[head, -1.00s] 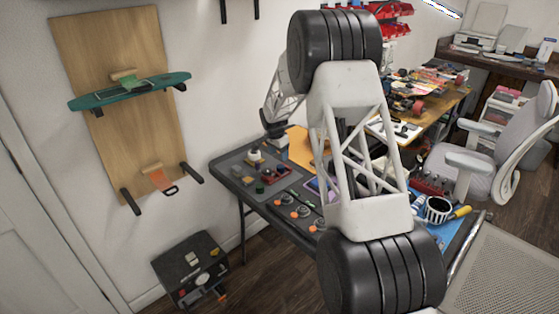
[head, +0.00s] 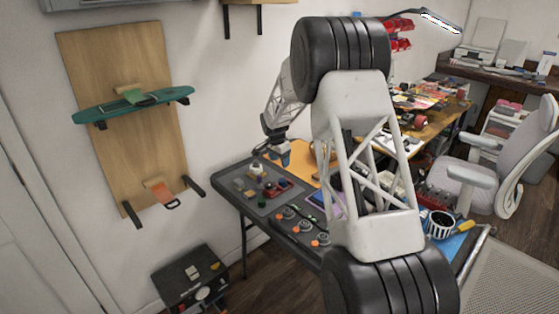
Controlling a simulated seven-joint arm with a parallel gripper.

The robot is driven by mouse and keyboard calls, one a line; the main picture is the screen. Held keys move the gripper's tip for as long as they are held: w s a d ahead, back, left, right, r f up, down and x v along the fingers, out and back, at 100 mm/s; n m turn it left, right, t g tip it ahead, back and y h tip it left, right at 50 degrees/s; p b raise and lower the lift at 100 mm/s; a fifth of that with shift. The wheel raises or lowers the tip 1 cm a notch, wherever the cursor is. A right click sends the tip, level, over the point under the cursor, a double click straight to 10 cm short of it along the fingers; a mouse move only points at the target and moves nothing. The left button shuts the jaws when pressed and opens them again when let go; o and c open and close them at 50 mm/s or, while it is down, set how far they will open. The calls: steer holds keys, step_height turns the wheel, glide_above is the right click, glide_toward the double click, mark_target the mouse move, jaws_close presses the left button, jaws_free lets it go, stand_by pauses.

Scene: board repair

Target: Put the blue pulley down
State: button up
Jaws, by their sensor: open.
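My gripper (head: 276,152) is small and far in this view, over the back left part of the dark table (head: 232,180), partly hidden by my own arm. Its jaws are open. A small blue shape (head: 284,160) shows right at its fingertips; I cannot tell whether this is the blue pulley or part of the gripper, nor whether it touches the mat. Another small dark blue piece (head: 283,183) sits at the red tray (head: 273,193) just below; it is too small to identify.
A white round part (head: 257,168), a green piece (head: 262,202) and several orange-marked parts lie on the table. An orange mat (head: 304,170) is behind. My arm hides the table's middle. A black case (head: 190,275) stands on the floor.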

stand_by(0.3)
steer(key=s+d+r+n, duration=0.1)
steer(key=s+d+r, duration=0.4)
steer(key=s+r, duration=0.4)
steer(key=s+d+r+n, duration=0.2)
steer(key=s+d+r, duration=0.3)
steer(key=s+r, duration=0.5)
steer(key=s+d+r+n, duration=0.1)
steer(key=s+d+r, duration=0.45)
steer(key=s, duration=0.65)
steer(key=s+d+n, duration=0.2)
steer(key=s+d, duration=0.1)
steer(key=s, duration=1.6)
steer(key=s+d+f+n+t+y, duration=0.1)
steer(key=s+d, duration=0.3)
steer(key=s, duration=1.4)
steer(key=shift+s+n, duration=0.35)
steer(key=shift+n, duration=0.55)
steer(key=shift+o, duration=0.7)
